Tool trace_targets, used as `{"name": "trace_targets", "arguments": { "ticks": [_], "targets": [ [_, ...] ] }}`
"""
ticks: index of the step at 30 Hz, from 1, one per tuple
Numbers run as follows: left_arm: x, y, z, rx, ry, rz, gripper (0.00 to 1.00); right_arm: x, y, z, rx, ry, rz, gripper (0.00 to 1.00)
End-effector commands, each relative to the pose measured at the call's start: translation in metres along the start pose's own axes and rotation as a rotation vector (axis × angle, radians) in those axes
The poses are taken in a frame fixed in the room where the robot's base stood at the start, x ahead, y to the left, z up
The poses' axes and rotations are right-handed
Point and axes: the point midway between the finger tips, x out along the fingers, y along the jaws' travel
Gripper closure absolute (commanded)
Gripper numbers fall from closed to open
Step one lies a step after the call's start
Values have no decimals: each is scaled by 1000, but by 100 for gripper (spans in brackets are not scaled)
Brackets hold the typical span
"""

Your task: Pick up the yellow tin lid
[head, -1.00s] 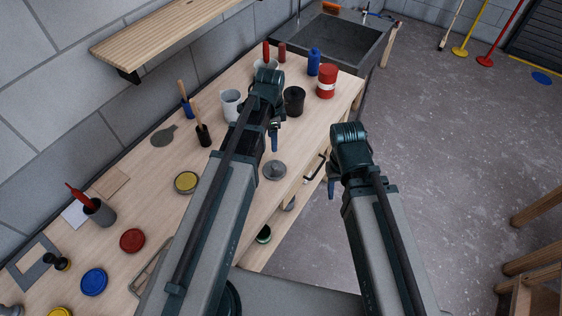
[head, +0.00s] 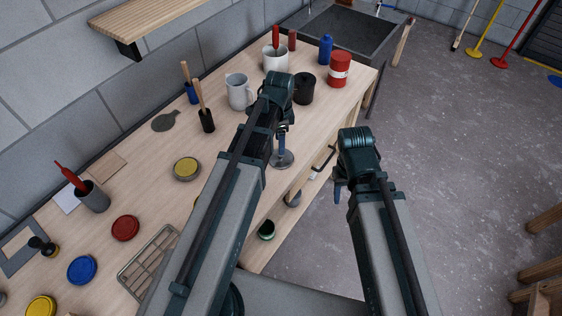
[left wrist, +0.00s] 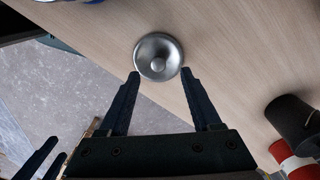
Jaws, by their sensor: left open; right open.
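A yellow lid (head: 41,307) lies flat on the bench at the bottom left of the head view, cut by the frame edge. A second yellow disc with a grey rim (head: 187,168) lies mid-bench, left of my left arm; I cannot tell whether it is a lid or a shallow tin. My left gripper (head: 282,148) is open and empty, far to the right of both, above a silver knobbed disc (head: 283,160). In the left wrist view that disc (left wrist: 158,57) sits just beyond the open fingertips (left wrist: 161,74). My right gripper (head: 338,192) is open and empty, off the bench's front edge.
A red lid (head: 125,228), a blue lid (head: 81,270) and a wire rack (head: 149,262) lie at the bench's left. A grey cup (head: 93,197), a pitcher (head: 239,91), a black pot (head: 303,88) and a red can (head: 340,69) stand along the bench. A shelf (head: 150,20) overhangs the back.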

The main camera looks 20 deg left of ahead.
Motion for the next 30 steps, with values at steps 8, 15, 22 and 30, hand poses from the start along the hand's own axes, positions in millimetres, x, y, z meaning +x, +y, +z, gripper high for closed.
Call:
{"name": "trace_targets", "arguments": {
  "ticks": [8,15,22,30],
  "targets": [
    [14,2,-1,0,0,0,35,14,-1,-1,1,0,0,50],
    [45,3,-3,0,0,0,35,45,-4,-3,1,0,0,50],
    [52,3,-3,0,0,0,35,52,-5,-3,1,0,0,50],
    [51,3,-3,0,0,0,57,50,-5,-3,1,0,0,50]
  ]
}}
